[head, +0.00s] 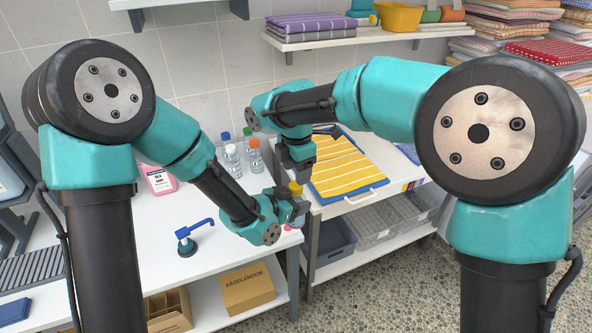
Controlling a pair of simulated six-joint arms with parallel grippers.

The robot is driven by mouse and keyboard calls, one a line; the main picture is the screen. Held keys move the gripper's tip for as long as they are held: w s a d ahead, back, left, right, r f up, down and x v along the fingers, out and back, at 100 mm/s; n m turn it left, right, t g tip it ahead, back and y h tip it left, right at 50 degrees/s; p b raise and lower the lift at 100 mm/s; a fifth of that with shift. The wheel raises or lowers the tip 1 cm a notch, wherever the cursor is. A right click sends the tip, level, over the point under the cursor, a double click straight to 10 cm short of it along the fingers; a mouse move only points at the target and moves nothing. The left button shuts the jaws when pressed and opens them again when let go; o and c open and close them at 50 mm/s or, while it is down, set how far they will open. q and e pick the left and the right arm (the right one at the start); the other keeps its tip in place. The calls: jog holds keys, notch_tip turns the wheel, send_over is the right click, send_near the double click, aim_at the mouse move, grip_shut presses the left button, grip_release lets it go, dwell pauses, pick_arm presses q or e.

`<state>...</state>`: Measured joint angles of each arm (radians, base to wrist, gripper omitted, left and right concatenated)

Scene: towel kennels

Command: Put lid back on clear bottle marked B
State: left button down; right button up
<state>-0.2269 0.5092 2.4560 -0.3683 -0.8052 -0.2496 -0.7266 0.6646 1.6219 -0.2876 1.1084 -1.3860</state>
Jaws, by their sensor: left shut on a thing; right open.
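My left gripper (297,208) is shut at the table's right end. A yellow-topped thing (295,187) shows just above it and a bit of pink below it; the grip hides the middle. My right gripper (298,166) is open, pointing down just above the yellow top. I cannot tell whether it touches the top.
A pink labelled container (159,179) stands at the back left. A yellow striped towel (348,166) lies in a tray on the right bench. A wall shelf (320,40) hangs above.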

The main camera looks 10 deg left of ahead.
jog(key=shift+r+n, duration=1.5)
jog(key=shift+r, duration=0.1)
jog(key=shift+f, duration=4)
jog(key=c, duration=0.9)
jog(key=shift+m, duration=1.7)
jog(key=shift+c, duration=0.2)
